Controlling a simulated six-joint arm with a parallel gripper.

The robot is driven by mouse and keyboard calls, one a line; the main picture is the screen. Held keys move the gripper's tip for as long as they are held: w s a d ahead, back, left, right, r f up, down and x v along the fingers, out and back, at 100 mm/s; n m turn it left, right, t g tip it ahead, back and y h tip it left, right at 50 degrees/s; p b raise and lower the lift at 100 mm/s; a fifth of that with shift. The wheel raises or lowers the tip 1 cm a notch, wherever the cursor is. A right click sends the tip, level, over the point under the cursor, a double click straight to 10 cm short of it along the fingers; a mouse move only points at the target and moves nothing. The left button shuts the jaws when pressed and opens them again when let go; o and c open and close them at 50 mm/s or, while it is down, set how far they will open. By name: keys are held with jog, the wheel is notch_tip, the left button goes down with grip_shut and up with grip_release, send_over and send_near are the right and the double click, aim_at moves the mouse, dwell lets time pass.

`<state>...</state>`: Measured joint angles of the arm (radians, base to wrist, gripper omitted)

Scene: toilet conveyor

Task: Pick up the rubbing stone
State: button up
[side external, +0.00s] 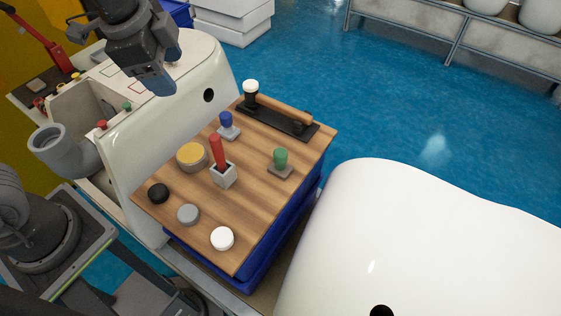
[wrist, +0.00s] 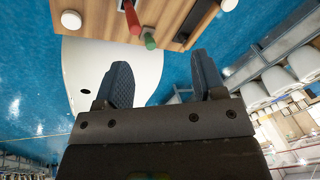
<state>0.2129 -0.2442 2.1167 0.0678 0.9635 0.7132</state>
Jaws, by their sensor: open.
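A wooden board (side external: 215,245) carries several small tools, and I cannot tell for sure which is the rubbing stone. Candidates are a grey puck (side external: 188,214) near the front left, a green-handled piece on a flat grey base (side external: 281,162) at the right, and a blue-handled piece on a similar base (side external: 228,127) near the back. My gripper (side external: 160,82) is open and empty, high above the white ceramic body behind the board, apart from all the tools. In the wrist view my open fingers (wrist: 162,75) have nothing between them; the green handle (wrist: 149,40) shows beyond them.
A red handle (side external: 217,152) stands upright in a grey holder mid-board. A yellow-topped disc (side external: 192,156), black puck (side external: 158,193) and white puck (side external: 222,238) lie nearby. A black tray (side external: 280,121) lies at the back. White ceramic bodies (side external: 190,90) (side external: 420,220) flank the board.

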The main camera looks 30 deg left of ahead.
jog(key=w+d+f+m+g, duration=0.1)
jog(key=w+d+f+m, duration=0.4)
jog(key=w+d+m, duration=0.3)
jog(key=m+g+y, duration=0.1)
jog(key=m, duration=0.7)
send_near(281, 152)
jog(key=f, duration=0.4)
jog(key=w+f, duration=0.1)
jog(key=f, duration=0.3)
jog(key=a+f, duration=0.1)
jog(key=f, duration=0.3)
jog(key=shift+w+f, duration=0.25)
jog(key=shift+w, duration=0.05)
jog(key=shift+c, duration=0.2)
jog(key=c, duration=1)
jog(key=shift+r, duration=0.1)
